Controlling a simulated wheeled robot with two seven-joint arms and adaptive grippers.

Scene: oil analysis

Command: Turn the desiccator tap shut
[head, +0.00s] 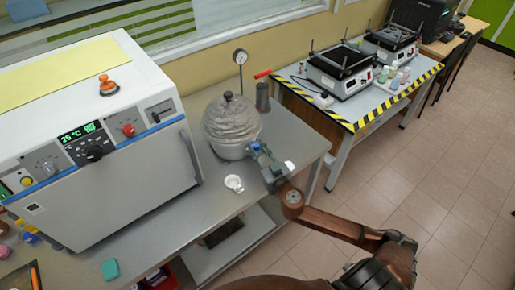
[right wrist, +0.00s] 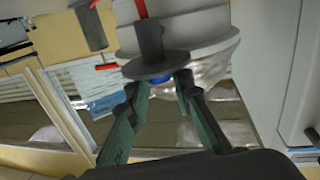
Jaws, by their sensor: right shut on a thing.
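The desiccator (head: 228,130) is a rounded, silvery vessel with a dark knob on top, on the grey bench beside the oven. My right gripper (head: 258,149) is at its right front side, by a small blue part that I take to be the tap (head: 254,146). In the right wrist view, my right gripper (right wrist: 158,84) has its two green fingers against a dark round disc with a stem (right wrist: 152,60). A bit of blue (right wrist: 160,91) shows between the fingertips. The fingers hide much of the tap, and its turn angle is unclear. My left gripper is out of view.
A white oven (head: 110,150) stands left of the desiccator. A small white cup (head: 234,183) sits in front of it. A gauge (head: 240,58) and a dark cylinder (head: 263,98) with a red handle (head: 263,74) are behind. A striped-edge table (head: 350,112) stands to the right.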

